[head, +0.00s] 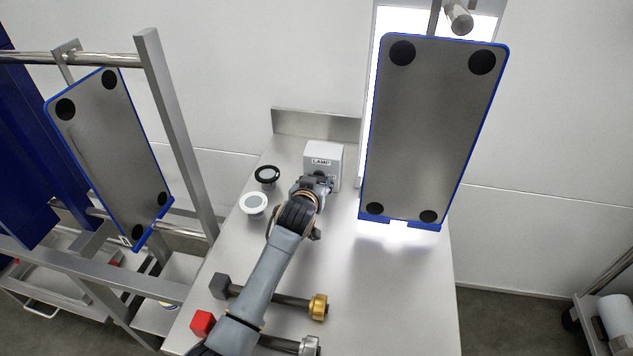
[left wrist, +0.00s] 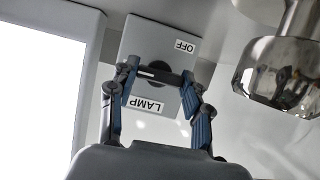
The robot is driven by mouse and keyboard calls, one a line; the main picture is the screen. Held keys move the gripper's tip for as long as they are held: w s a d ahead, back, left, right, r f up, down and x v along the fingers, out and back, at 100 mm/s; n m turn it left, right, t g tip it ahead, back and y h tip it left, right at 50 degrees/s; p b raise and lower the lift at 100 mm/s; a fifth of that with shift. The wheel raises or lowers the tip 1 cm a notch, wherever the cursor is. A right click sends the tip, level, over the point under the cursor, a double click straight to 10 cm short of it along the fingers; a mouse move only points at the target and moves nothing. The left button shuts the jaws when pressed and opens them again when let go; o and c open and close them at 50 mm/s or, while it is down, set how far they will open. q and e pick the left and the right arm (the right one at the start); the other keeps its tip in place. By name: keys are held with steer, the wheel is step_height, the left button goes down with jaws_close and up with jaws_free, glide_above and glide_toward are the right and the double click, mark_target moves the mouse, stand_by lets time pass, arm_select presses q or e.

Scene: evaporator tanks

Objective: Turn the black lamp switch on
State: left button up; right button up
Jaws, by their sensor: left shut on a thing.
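The lamp switch box (head: 322,152) is a light grey box with a LAMP label, standing on the steel table toward the back. In the left wrist view the box (left wrist: 150,50) shows upside-down LAMP and OFF labels. The round black lamp switch (left wrist: 157,69) is on its face, partly covered by my fingers. My left gripper (head: 315,183) reaches the front of the box. In the left wrist view its fingers (left wrist: 158,80) are closed around the switch, one on each side. My right gripper is not in view.
A blue-edged grey panel (head: 432,130) stands at the right with bright white light behind it. Valve-like parts, gold (head: 318,306) and red (head: 203,322), are near the front.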

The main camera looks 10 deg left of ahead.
arm_select(q)
steer(key=o, duration=1.2)
steer(key=shift+c, duration=0.2)
steer(key=v, duration=1.2)
